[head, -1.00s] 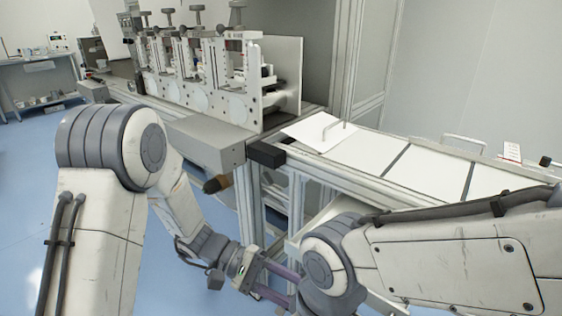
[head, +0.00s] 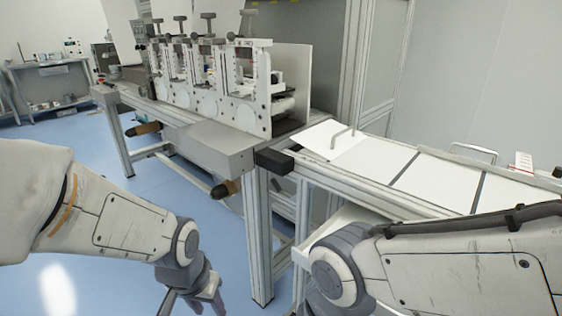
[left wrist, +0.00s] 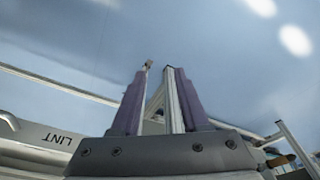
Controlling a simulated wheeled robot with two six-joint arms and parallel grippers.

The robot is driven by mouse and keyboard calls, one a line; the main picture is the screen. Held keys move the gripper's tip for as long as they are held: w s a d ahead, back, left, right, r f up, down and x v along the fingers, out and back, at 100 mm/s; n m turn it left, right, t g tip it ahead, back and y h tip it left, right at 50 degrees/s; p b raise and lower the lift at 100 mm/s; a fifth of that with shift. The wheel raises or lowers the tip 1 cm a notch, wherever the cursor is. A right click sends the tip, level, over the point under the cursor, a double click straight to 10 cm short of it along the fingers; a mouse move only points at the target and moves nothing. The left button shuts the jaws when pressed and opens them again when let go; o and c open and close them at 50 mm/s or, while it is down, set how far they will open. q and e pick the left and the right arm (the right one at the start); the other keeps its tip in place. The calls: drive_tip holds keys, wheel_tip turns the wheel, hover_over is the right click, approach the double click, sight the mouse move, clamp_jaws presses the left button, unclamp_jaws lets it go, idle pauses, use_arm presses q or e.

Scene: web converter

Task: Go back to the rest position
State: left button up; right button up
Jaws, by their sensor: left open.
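My left arm (head: 120,225) comes in from the left, and its wrist hangs at the bottom of the head view, over the blue floor. Only part of my left gripper (head: 212,301) shows there. In the left wrist view my left gripper (left wrist: 160,75) has its two purple-grey fingers apart, with nothing between them. My right arm (head: 450,268) crosses the lower right of the head view. Its gripper is out of sight.
The converter machine (head: 222,148) stands ahead on a metal frame. To its right is a conveyor table (head: 376,165) with white panels, close to my right arm. A side bench (head: 60,62) stands far left. Open blue floor (head: 75,160) lies at left.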

use_arm(q)
drive_tip(key=s+d+r+m+g, duration=0.2)
drive_tip(key=s+d+r+m, duration=0.25)
drive_tip(key=s+d, duration=0.55)
wheel_tip(320, 180, up, 20)
drive_tip(key=s+p, duration=0.1)
drive_tip(key=p, duration=1.9)
drive_tip(key=shift+s+a+r+m+h+p, duration=0.2)
drive_tip(key=shift+s+a+m+h+p, duration=0.1)
drive_tip(key=shift+a+m, duration=0.15)
